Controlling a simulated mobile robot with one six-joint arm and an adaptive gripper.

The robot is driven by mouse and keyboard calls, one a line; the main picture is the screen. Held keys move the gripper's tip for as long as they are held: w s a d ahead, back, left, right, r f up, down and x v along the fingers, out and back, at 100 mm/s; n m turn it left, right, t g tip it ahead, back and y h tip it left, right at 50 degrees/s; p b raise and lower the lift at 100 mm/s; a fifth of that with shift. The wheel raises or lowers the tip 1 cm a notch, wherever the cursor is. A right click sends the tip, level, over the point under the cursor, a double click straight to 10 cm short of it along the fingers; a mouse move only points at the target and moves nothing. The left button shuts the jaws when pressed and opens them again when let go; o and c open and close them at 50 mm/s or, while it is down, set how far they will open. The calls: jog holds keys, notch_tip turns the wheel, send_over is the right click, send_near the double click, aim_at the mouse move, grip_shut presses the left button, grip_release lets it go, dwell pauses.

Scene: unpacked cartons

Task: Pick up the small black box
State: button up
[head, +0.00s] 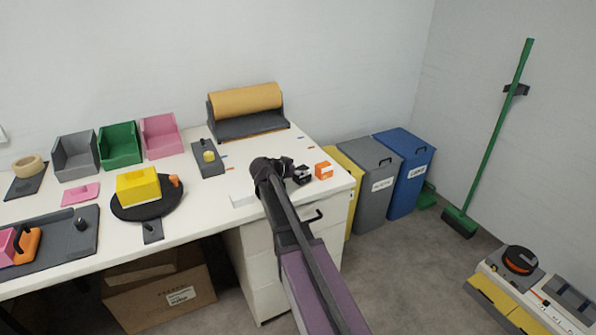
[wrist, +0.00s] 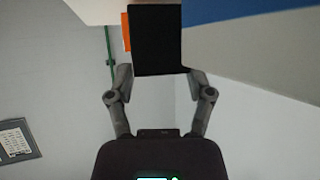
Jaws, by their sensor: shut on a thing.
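The small black box (wrist: 158,40) is between the two fingers of my gripper (wrist: 159,74) in the wrist view, with a flat dark face towards the camera. My gripper is shut on it. In the head view my gripper (head: 286,167) is at the right end of the white table, and the black box (head: 302,175) shows just right of it. I cannot tell whether the box touches the table top. An orange box (head: 323,170) is close on its right and shows partly behind it in the wrist view (wrist: 126,32).
A white block (head: 242,200) lies left of my arm. A roll holder (head: 248,125) stands behind. Grey (head: 372,185) and blue (head: 410,175) bins stand right of the table. Left are a yellow box (head: 138,187) on a black turntable and several coloured bins.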

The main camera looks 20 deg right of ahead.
notch_tip(320, 180, up, 2)
jog(key=shift+r+p, duration=0.1)
jog(key=shift+p, duration=0.65)
jog(key=s+a, duration=0.6)
jog(key=s, duration=0.1)
jog(key=s+a+r+p, duration=0.1)
jog(key=s+a, duration=0.2)
jog(key=shift+s+r, duration=0.1)
jog(key=shift+s, duration=0.1)
jog(key=shift+s+a, duration=0.8)
jog(key=shift+a, duration=0.05)
